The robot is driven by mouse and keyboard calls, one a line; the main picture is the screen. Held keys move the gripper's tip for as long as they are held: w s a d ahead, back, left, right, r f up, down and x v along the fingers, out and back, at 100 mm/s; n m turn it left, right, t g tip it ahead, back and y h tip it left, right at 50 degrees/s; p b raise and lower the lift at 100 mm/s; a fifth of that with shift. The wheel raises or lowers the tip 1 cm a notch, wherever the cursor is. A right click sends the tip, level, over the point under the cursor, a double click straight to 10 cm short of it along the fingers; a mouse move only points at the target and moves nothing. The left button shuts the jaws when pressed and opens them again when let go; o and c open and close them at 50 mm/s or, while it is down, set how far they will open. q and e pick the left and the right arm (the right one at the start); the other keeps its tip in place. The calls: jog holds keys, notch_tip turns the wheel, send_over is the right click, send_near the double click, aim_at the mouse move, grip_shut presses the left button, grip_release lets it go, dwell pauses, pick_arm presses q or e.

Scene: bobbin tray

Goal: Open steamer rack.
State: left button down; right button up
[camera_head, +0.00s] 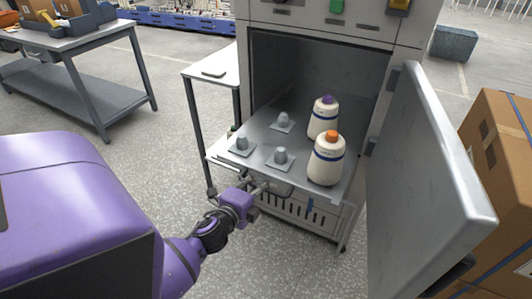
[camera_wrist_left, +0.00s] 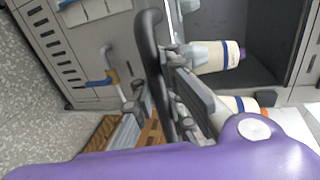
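The steamer rack (camera_head: 258,130) is a flat grey tray that sticks out of the open steamer chamber (camera_head: 284,72). It carries two cream bobbins with blue bands, one with a purple top (camera_head: 323,118) and one with an orange top (camera_head: 326,160), and empty grey pegs. My left gripper (camera_head: 262,188) is at the rack's front edge. In the left wrist view its fingers (camera_wrist_left: 158,90) lie on either side of a dark handle bar (camera_wrist_left: 149,35) and appear shut on it. The bobbins also show there, one partly hidden. My right gripper is not in view.
The steamer door (camera_head: 425,170) stands wide open on the right, beside cardboard boxes (camera_head: 500,165). A small side table (camera_head: 213,72) stands left of the steamer. A workbench (camera_head: 70,42) is at the far left. The speckled floor in front is clear.

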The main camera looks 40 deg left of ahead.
pick_arm(q)
jog(key=v, duration=0.3)
jog(key=shift+s, duration=0.1)
dwell(0.3)
jog(key=c, duration=1.8)
grip_release()
jog(key=shift+s+d, duration=0.1)
jog(key=shift+s, duration=0.1)
jog(key=shift+o, duration=0.2)
jog(key=shift+f, duration=0.15)
jog(key=v, duration=1.2)
